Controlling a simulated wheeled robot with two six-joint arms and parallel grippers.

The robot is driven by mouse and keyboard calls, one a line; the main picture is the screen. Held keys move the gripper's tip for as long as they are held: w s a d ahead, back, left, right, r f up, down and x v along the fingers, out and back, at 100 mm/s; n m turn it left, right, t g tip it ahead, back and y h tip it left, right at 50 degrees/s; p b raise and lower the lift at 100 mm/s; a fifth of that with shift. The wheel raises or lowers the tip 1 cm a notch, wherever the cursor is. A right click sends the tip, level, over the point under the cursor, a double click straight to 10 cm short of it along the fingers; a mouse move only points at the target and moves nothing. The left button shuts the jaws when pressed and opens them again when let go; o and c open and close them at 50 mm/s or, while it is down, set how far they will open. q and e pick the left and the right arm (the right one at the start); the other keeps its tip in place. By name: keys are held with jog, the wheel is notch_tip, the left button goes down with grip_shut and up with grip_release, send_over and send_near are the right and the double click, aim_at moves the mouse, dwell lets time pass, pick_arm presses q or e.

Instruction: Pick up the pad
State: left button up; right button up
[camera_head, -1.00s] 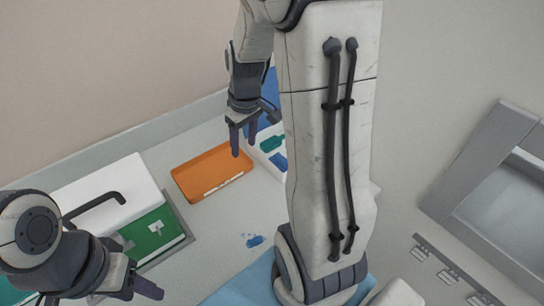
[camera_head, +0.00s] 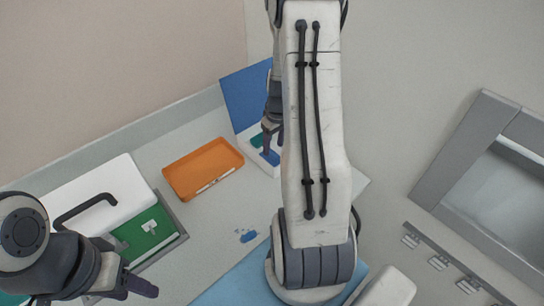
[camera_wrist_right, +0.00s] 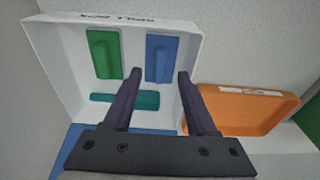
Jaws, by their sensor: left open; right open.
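A white box (camera_wrist_right: 55,40) with dark lettering on its rim holds a green pad (camera_wrist_right: 104,54), a blue pad (camera_wrist_right: 162,58) and a teal bar-shaped piece (camera_wrist_right: 125,101) in the right wrist view. The task's wording does not tell which pad is meant. My right gripper (camera_wrist_right: 159,74) is open and empty, its fingertips close to the blue pad's lower end; whether they touch it is unclear. In the head view my right gripper (camera_head: 268,148) is at the box, partly hidden by my arm. My left gripper (camera_head: 95,295) is open at the lower left, away from the box.
An orange tray (camera_head: 203,168) with a white label lies left of the box. A blue upright panel (camera_head: 245,97) stands behind the box. A green case (camera_head: 150,230) with a white lid is at the left. Blue spots (camera_head: 247,237) mark the counter in front.

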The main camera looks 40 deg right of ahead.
aim_at(272, 153)
jog(key=shift+w+f, duration=0.15)
jog(key=shift+f, duration=0.7)
jog(key=shift+w+f, duration=0.1)
jog(key=shift+f, duration=0.75)
grip_shut()
jog(key=shift+r, duration=0.1)
notch_tip(272, 153, up, 10)
jog(key=b, duration=0.1)
jog(key=shift+a, duration=0.1)
